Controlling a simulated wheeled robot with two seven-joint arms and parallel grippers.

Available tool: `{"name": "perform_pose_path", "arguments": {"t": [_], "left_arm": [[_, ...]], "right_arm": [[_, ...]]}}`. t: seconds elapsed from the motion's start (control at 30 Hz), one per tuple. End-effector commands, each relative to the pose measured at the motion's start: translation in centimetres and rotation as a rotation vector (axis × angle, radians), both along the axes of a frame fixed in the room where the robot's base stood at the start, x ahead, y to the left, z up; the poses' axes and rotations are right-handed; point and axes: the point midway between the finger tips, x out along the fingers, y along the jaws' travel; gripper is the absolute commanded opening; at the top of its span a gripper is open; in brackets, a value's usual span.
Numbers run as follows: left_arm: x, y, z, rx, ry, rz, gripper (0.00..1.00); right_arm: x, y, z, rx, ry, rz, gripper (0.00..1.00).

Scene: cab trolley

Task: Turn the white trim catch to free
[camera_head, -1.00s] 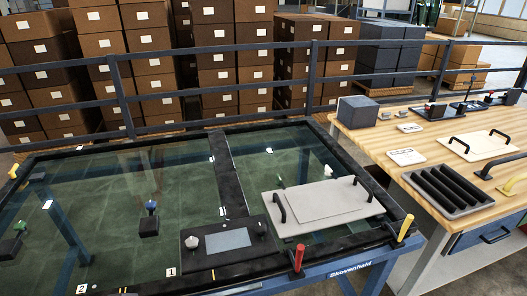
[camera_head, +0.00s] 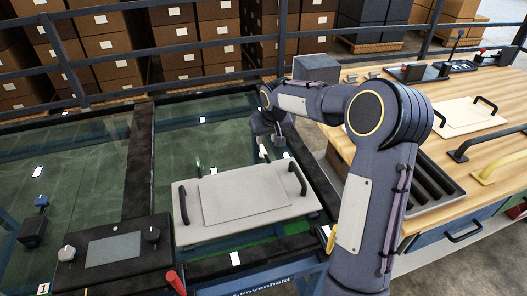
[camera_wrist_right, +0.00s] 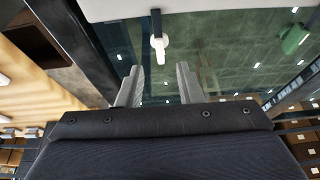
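The white trim catch (camera_head: 263,152) shows small in the head view, at the far edge of the pale tray-like panel. In the right wrist view it is a white lever (camera_wrist_right: 159,48) with a dark bar behind it. My right gripper (camera_head: 268,132) is above and just beyond the catch in the head view, pointing down. In the right wrist view its two fingers (camera_wrist_right: 159,84) are apart with nothing between them. The catch lies ahead of the fingertips, in line with the gap, apart from them. My left gripper is in neither view.
A pale panel with two black handles (camera_head: 247,203) lies on the glass-topped frame. A green catch (camera_head: 198,168) stands left of the white one. A control box (camera_head: 112,250) and red lever (camera_head: 175,283) are nearer. A wooden bench (camera_head: 440,108) stands at right.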

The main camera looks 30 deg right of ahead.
Motion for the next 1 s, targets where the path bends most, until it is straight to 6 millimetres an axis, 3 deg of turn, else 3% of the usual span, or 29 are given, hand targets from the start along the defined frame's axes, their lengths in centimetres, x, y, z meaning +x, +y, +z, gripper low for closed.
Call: {"name": "perform_pose_path", "arguments": {"t": [0.53, 0.9, 1.0], "left_arm": [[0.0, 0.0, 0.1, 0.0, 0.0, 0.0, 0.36], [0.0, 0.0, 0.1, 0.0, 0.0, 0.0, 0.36], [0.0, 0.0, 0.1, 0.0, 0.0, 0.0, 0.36]], "right_arm": [[3.0, -0.8, -6.9, -0.004, 0.003, -0.002, 0.33], [3.4, -0.8, -7.6, -0.005, 0.001, -0.001, 0.33], [3.4, -0.8, -7.6, -0.005, 0.001, -0.001, 0.22]]}}
